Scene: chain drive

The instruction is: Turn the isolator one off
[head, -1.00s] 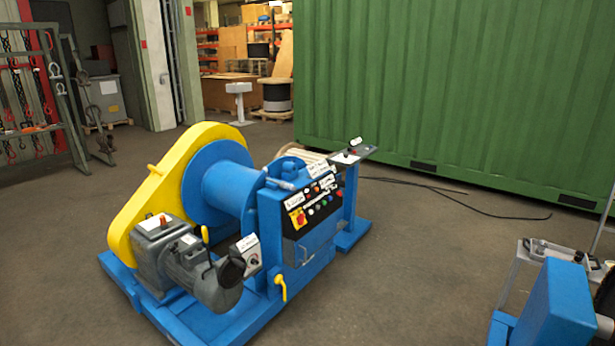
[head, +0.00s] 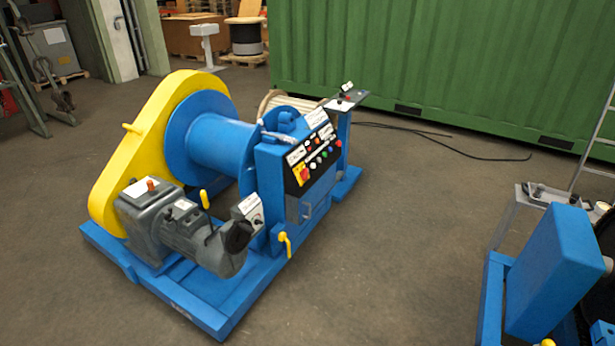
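A blue winch with a yellow chain guard (head: 150,125) and a blue drum (head: 222,138) stands left of centre in the head view. Its control panel (head: 316,160) carries several small coloured buttons. A red switch on a yellow plate (head: 303,174) sits at the panel's lower left and looks like a rotary isolator; its setting is too small to read. A small grey box with a dial (head: 252,210) is mounted beside the grey motor (head: 205,238); its label is unreadable. Neither of my grippers is in view.
A yellow lever (head: 285,243) hangs on the winch's front. Another blue machine (head: 553,265) stands at the lower right. A green container (head: 430,65) closes off the back. Black cable (head: 440,140) lies before it. The floor (head: 400,240) between the machines is clear.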

